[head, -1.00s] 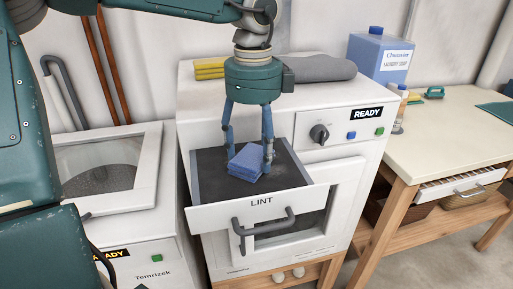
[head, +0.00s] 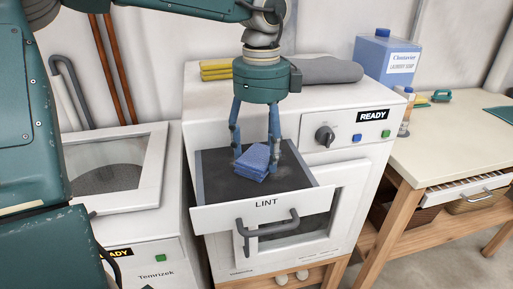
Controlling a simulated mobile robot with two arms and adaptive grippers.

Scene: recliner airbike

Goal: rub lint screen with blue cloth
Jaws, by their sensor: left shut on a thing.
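The lint screen (head: 220,185) is a dark panel in the pulled-out white drawer marked LINT (head: 265,204), at the middle of the head view. The blue cloth (head: 254,162) is folded into a small pad and rests on or just above the screen, towards its back middle. My left gripper (head: 255,155) points down over the open drawer and is shut on the blue cloth, with one finger on each side of it. The screen under the cloth is hidden. My right gripper is not in view.
The white dryer (head: 350,190) carries yellow cloths (head: 215,70) and a grey rolled cloth (head: 330,70) on top. A blue laundry soap jug (head: 385,62) stands on the table (head: 455,130) at right. A washer (head: 150,230) stands at left. The drawer handle (head: 268,230) sticks out in front.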

